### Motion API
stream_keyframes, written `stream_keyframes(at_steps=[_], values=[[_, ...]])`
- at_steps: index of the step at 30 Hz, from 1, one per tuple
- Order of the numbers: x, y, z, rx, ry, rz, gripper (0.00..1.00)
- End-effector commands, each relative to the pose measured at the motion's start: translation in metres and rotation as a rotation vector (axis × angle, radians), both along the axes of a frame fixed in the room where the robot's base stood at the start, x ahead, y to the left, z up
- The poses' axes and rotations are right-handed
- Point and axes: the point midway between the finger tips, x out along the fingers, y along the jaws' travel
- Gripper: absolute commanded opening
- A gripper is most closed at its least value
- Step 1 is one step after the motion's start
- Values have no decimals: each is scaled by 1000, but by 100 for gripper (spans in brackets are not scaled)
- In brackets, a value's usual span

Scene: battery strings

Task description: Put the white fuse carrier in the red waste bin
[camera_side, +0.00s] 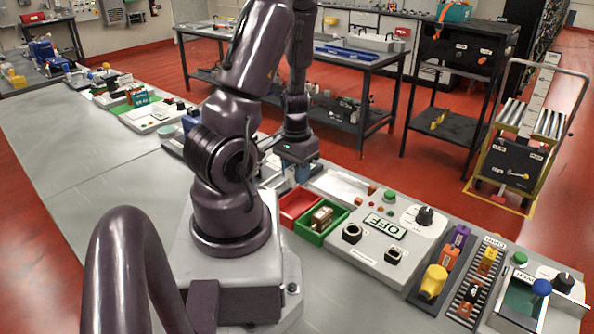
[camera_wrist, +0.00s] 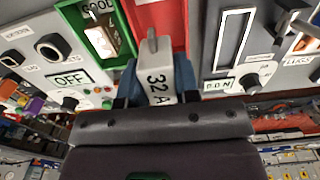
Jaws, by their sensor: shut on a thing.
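The white fuse carrier (camera_wrist: 157,78), marked "32 A", is clamped between the blue fingers of my gripper (camera_wrist: 158,88) in the wrist view. The red waste bin (camera_wrist: 174,22) lies just beyond the carrier's tip in that view. In the side view the red bin (camera_side: 296,204) stands right of my arm's base, and my gripper (camera_side: 298,172) points down behind it, above the bench equipment. The carrier is hard to make out in the side view. I cannot tell whether any part of it is over the bin.
A green bin (camera_side: 309,236), labelled "GOOD" in the wrist view, adjoins the red bin and holds a pale fuse-like part (camera_side: 321,217). A grey panel with an "OFF" display (camera_side: 381,222) and knobs stands to the right. Another panel with a slot (camera_wrist: 232,40) flanks the red bin in the wrist view.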

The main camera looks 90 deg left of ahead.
Motion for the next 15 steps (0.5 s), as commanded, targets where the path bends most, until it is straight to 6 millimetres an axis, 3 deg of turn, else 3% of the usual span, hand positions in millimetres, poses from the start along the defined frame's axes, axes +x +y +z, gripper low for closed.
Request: stream_keyframes(at_steps=[8, 15], values=[[0, 0, -3, 1, 1, 4, 3], [-1, 0, -23, -1, 2, 6, 3]])
